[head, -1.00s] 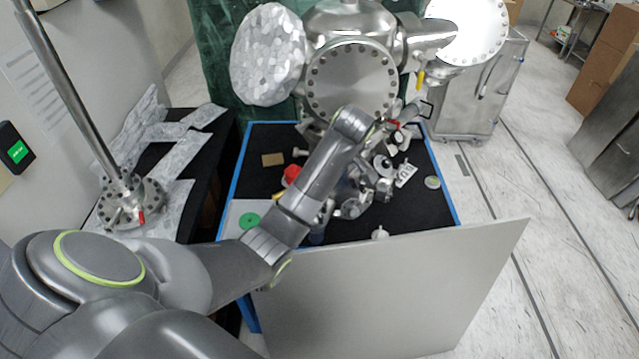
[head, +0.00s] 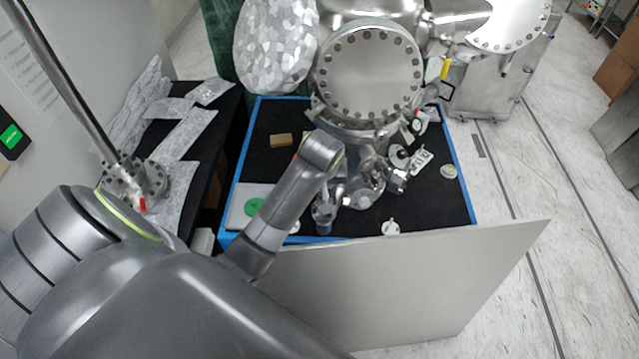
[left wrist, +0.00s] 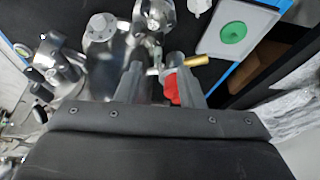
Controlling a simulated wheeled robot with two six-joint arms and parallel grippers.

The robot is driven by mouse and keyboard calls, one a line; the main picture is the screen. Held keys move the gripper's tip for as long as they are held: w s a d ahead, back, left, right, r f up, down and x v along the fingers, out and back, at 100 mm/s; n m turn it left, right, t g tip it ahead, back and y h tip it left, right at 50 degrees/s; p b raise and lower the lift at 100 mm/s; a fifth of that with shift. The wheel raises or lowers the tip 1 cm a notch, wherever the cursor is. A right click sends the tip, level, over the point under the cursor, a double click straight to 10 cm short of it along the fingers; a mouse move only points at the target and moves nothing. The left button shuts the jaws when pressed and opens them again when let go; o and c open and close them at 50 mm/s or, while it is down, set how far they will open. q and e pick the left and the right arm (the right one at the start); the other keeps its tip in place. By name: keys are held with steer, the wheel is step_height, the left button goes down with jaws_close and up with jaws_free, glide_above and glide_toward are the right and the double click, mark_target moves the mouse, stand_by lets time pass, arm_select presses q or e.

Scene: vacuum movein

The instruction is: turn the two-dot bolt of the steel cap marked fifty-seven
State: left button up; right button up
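Small steel fittings (head: 362,192) stand on the black table mat, partly hidden by my left arm in the head view. The left wrist view shows a steel capped fitting (left wrist: 101,30) and a round steel fitting (left wrist: 155,14). I cannot make out a fifty-seven mark or two-dot bolt. My left gripper (left wrist: 158,72) has its fingers apart, pointing toward these fittings. A red part (left wrist: 172,88) shows between the fingers, close to the right one, near a brass-coloured rod (left wrist: 197,61); I cannot tell whether it touches. My right gripper is in neither view.
A large bolted steel chamber (head: 370,75) stands over the table's back. A grey panel (head: 400,290) borders its front. A green disc on a pale plate (head: 256,207), a small brown block (head: 281,140) and a white tag (head: 421,161) lie on the mat. Bare mat shows at front right.

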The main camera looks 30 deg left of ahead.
mark_target(319, 194)
arm_select(q)
steer(key=p+x, duration=0.1)
steer(key=x, duration=0.8)
steer(key=shift+a, duration=0.1)
steer(key=shift+w+a+f, duration=0.15)
steer(key=shift+w+f, duration=0.1)
steer(key=shift+f, duration=0.6)
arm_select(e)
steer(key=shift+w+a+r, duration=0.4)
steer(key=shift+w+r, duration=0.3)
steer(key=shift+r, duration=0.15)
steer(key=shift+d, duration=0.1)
arm_select(q)
jaws_close()
